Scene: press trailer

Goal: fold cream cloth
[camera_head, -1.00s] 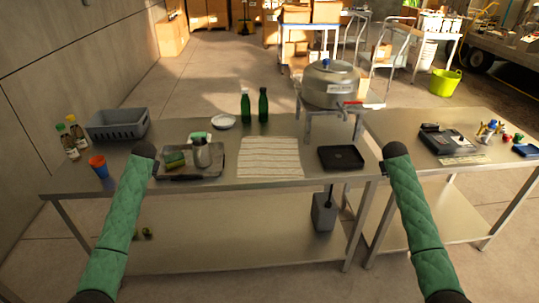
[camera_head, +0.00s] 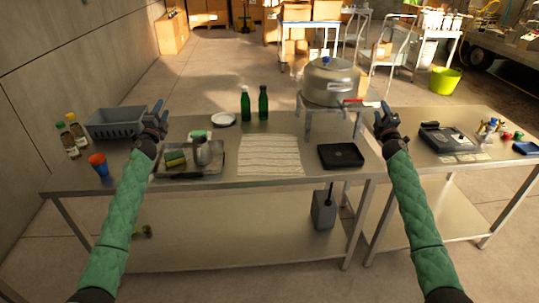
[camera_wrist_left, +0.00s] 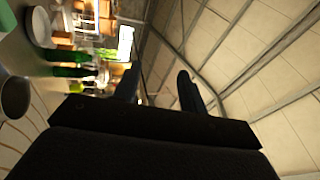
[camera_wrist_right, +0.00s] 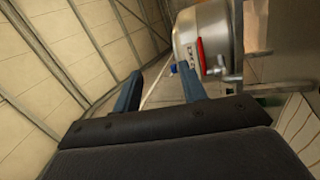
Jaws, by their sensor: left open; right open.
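The cream cloth (camera_head: 270,156) lies flat and spread out on the steel table, in the middle of the head view, with faint stripes across it. A pale edge of it shows at the lower right of the right wrist view (camera_wrist_right: 302,128). My left gripper (camera_head: 163,106) is raised, open and empty, to the left of the cloth above the tray side of the table. My right gripper (camera_head: 381,108) is raised, open and empty, to the right of the cloth, above the gap between the two tables. Neither gripper touches the cloth.
Left of the cloth is a tray (camera_head: 215,168) with a sponge (camera_head: 175,158) and a metal jug (camera_head: 202,151). Two green bottles (camera_head: 263,103) and a white plate (camera_head: 223,119) stand behind. A black tray (camera_head: 340,156) lies right, and a large pot (camera_head: 330,82) stands behind it.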

